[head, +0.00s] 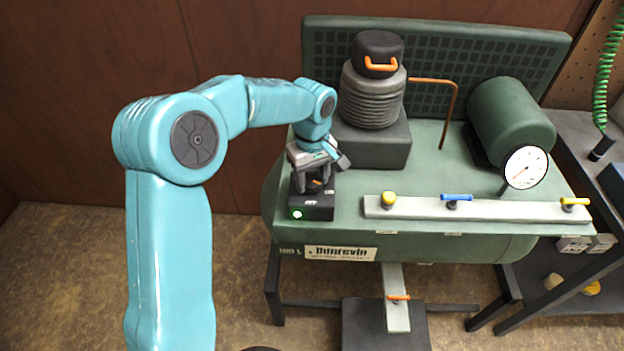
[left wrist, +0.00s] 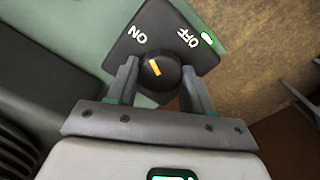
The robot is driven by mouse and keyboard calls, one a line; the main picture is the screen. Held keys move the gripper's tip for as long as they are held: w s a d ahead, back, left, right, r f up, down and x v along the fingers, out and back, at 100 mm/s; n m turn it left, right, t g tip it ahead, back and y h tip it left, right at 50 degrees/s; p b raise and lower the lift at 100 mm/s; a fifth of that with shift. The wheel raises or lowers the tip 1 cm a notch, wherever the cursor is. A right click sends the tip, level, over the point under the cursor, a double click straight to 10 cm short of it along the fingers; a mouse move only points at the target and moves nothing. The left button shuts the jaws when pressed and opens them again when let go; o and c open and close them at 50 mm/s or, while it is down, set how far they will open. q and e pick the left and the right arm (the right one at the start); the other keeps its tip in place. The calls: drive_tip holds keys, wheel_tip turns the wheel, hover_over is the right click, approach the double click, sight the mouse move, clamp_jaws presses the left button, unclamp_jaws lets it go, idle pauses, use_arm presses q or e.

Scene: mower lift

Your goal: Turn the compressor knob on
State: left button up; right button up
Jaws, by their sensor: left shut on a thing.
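The compressor's switch box (head: 318,210) is a black box on the front left of the green tank, with a glowing green lamp (head: 297,214). In the left wrist view, its black round knob (left wrist: 168,84) has an orange mark tilted up-left, toward the ON label (left wrist: 139,32) rather than the OFF label (left wrist: 188,37). The lit green lamp also shows there beside OFF (left wrist: 208,39). My left gripper (head: 315,183) points down over the box, its fingers shut on the knob from both sides. My right gripper is out of view.
A pump with an orange-handled black cap (head: 378,48) stands behind my gripper. A rail with yellow and blue valve handles (head: 456,198) and a dial gauge (head: 525,167) lie to the right. A dark cart (head: 570,150) stands at far right.

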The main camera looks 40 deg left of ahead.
sight(311, 180)
use_arm(q)
drive_tip(key=n, duration=0.2)
drive_tip(key=n+b, duration=0.1)
drive_tip(key=n, duration=0.1)
drive_tip(key=shift+w+a+r+n, duration=0.1)
drive_tip(key=shift+r+n, duration=0.05)
drive_tip(key=shift+n, duration=0.25)
idle(0.4)
drive_tip(key=o, duration=0.9)
drive_tip(key=shift+o, duration=0.7)
wheel_tip(311, 180, up, 16)
drive_tip(key=p, duration=0.2)
drive_tip(key=shift+r, duration=0.15)
